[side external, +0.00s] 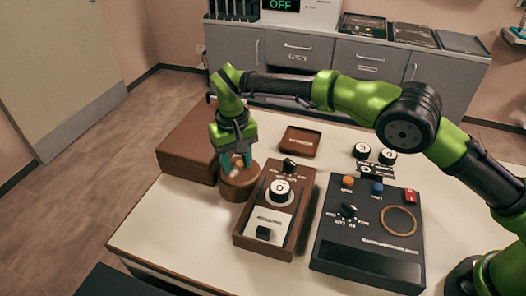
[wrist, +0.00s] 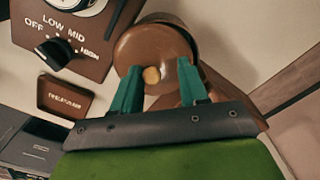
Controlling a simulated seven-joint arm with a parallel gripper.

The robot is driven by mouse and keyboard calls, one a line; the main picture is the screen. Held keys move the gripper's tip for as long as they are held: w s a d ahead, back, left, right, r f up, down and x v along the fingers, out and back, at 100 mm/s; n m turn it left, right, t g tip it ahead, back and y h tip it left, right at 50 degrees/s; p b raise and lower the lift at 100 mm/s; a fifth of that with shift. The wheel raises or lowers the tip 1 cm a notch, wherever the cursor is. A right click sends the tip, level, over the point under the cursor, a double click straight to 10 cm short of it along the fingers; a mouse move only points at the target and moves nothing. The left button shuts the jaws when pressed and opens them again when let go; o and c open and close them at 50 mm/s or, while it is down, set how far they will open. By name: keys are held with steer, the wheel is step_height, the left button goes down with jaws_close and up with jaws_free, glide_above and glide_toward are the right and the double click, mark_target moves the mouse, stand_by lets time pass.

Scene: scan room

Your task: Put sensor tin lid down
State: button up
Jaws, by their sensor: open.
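The round brown sensor tin (side external: 240,187) stands on the white table beside the brown control box. In the wrist view its lid (wrist: 145,50) shows as a brown disc with a small tan knob (wrist: 151,75). The lid looks raised and tilted, with the tin's rim (wrist: 182,22) showing behind it. My gripper (side external: 236,160) is over the tin, pointing down. In the wrist view my gripper's teal fingers (wrist: 158,72) are open, one on each side of the knob. I cannot tell whether a finger touches the lid.
A brown box (side external: 188,152) stands close behind and left of the tin. A brown control box (side external: 275,212) with a dial is close on the right. A shallow brown tray (side external: 300,141) lies farther back. A dark panel (side external: 368,235) with knobs lies farther right.

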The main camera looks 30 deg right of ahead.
mark_target(237, 164)
step_height(237, 164, up, 6)
steer(key=shift+d+r, duration=0.1)
steer(key=shift+r, duration=0.05)
steer(key=d+r+m+t+y, duration=0.1)
steer(key=d+r, duration=0.8)
steer(key=r, duration=0.1)
steer(key=s+d+r+m+t+y, duration=0.1)
steer(key=s+d+r+t, duration=0.1)
steer(key=s+d, duration=0.5)
steer(key=s+d+r+m+t, duration=0.1)
steer(key=s+d+r, duration=0.3)
steer(key=s+d, duration=0.4)
steer(key=shift+s+r+t+y, duration=0.3)
steer(key=shift+s+t+y, duration=0.1)
steer(key=shift+s, duration=0.2)
steer(key=shift+o, duration=0.4)
steer(key=s+d+f+m+t, duration=0.1)
steer(key=s+d+f+t, duration=0.1)
steer(key=s+f, duration=0.3)
steer(key=s+d, duration=0.1)
steer(key=s, duration=0.3)
steer(key=shift+s+d+h, duration=0.4)
steer(key=shift+o, duration=1.3)
steer(key=shift+s+f, duration=0.15)
steer(key=shift+f, duration=0.15)
steer(key=o, duration=0.7)
steer(key=shift+c, duration=0.2)
